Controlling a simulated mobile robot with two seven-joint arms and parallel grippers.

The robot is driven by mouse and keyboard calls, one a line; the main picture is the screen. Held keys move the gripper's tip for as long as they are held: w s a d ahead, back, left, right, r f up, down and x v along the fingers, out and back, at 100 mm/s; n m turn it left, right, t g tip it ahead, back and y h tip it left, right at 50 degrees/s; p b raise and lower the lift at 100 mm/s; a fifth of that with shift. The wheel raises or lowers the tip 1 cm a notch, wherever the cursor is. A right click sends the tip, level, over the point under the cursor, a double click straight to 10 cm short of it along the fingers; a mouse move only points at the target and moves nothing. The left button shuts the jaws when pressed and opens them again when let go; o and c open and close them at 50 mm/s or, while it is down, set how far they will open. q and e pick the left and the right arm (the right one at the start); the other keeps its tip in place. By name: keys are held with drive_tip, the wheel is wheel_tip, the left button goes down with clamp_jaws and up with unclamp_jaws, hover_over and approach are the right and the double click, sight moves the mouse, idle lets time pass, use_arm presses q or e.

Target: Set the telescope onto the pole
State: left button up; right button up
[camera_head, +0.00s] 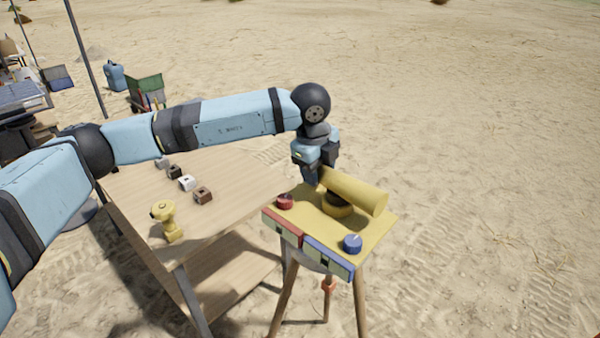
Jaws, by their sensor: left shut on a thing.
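The telescope is a yellow cylinder (357,191) lying nearly level above a yellow stand top (375,228) on wooden legs. My left gripper (317,178) points down at the telescope's left end and is shut on it. A dark round mount with a yellow ring (338,206) shows right under the telescope, at the middle of the stand top; this seems to be the pole. I cannot tell whether the telescope touches it, since the tube covers its upper part. My right gripper is not in view.
A red knob (285,201) and a blue knob (352,243) sit on the stand top. A wooden table (235,215) at the left holds a yellow figure-like object (165,219) and several small blocks (203,195). Open sand lies to the right.

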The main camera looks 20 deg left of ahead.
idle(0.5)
use_arm(q)
drive_tip(key=o, duration=1.3)
drive_tip(key=s+r, duration=0.1)
drive_tip(key=r, duration=0.3)
drive_tip(key=r+b, duration=0.1)
drive_tip(key=r, duration=0.4)
drive_tip(key=s+a+r, duration=0.1)
drive_tip(key=r, duration=0.3)
drive_tip(key=shift+s+r+b, duration=0.3)
drive_tip(key=shift+s, duration=0.05)
